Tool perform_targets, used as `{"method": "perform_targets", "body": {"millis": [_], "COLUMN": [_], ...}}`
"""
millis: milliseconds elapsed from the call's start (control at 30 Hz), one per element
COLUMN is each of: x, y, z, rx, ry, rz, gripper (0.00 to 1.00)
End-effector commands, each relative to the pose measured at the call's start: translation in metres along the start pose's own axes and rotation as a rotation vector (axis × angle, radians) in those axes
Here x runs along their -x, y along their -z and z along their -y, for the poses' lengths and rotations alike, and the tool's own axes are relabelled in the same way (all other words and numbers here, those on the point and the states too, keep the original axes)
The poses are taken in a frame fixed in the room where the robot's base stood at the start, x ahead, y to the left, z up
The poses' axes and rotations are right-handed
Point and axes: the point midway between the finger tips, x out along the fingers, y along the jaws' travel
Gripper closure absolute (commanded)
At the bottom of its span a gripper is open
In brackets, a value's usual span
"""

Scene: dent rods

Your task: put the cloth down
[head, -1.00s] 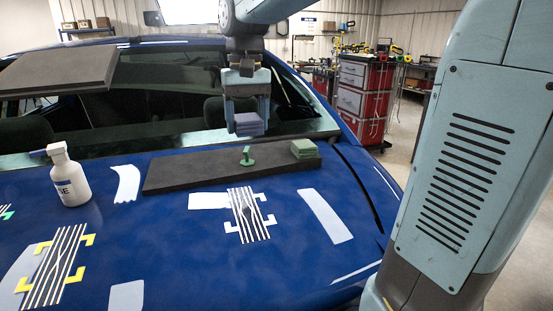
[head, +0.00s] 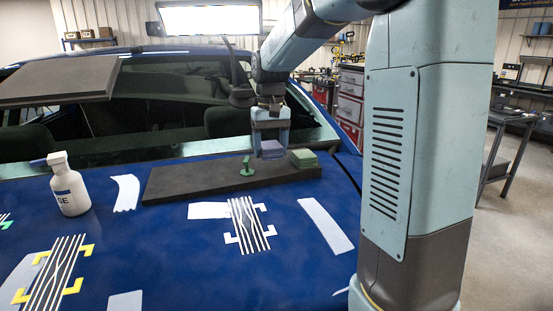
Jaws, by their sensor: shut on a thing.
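My gripper (head: 270,141) points down over the dark foam pad (head: 205,181) on the blue car panel. It is shut on a folded purple-blue cloth (head: 271,149). The cloth is at the right part of the pad, just left of a folded green cloth (head: 303,158). I cannot tell whether the purple cloth touches the pad. A small green knob-like tool (head: 247,166) stands on the pad just left of the held cloth.
A white spray bottle (head: 70,188) stands on the left of the panel. Striped line boards with white brackets (head: 248,224) and yellow brackets (head: 55,271) lie in front. A grey slab (head: 58,79) is at the upper left. A red tool cabinet (head: 349,105) stands behind.

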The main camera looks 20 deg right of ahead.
Motion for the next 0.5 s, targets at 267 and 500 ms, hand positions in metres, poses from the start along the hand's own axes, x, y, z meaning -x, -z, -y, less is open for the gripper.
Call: {"method": "perform_targets", "body": {"millis": [267,500], "x": [-0.020,-0.042], "y": [0.007,0.008], "z": [-0.007,-0.008], "rx": [-0.001,-0.001], "ry": [0.000,0.000], "rz": [0.003,0.001], "gripper": [0.66,0.66]}}
